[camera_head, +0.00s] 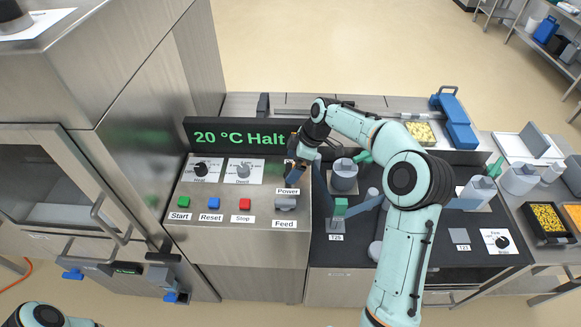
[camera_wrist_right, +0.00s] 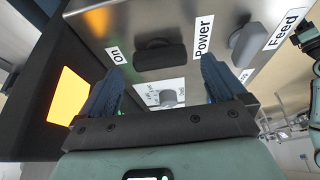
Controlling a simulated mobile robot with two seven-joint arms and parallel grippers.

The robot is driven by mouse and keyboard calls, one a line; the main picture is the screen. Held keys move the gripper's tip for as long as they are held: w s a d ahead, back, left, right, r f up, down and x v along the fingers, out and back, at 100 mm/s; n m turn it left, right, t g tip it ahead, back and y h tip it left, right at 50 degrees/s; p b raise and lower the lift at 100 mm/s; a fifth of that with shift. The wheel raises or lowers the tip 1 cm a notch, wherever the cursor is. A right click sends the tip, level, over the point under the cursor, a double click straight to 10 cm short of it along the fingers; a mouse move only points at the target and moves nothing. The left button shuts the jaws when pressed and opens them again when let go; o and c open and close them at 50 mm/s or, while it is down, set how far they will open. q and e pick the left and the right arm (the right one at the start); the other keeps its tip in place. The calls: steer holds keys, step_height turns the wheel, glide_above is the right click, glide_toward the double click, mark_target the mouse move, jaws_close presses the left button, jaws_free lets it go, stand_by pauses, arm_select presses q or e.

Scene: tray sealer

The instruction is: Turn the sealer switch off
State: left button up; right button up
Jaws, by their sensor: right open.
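The sealer's control panel (camera_head: 250,215) is a steel box with a dark display (camera_head: 235,136) reading "20 °C Halt" in green. The power switch (camera_wrist_right: 160,54) is a dark knob between the "On" and "Power" labels in the right wrist view. In the head view my right gripper (camera_head: 294,178) covers it, just above the "Power" label (camera_head: 287,190). My right gripper's blue fingers (camera_wrist_right: 163,80) are open, one on each side of the switch in the wrist picture; I cannot tell whether they touch it. My left gripper is out of view.
The grey feed knob (camera_head: 285,204) is close below the switch. Green start (camera_head: 184,202), blue reset (camera_head: 214,203) and red stop (camera_head: 244,204) buttons are to the left. Heat (camera_head: 201,169) and dwell (camera_head: 243,171) knobs are behind them. A dark worktop with machine parts lies right.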

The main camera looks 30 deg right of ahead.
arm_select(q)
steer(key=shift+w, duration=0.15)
arm_select(e)
steer(key=shift+x, duration=1.25)
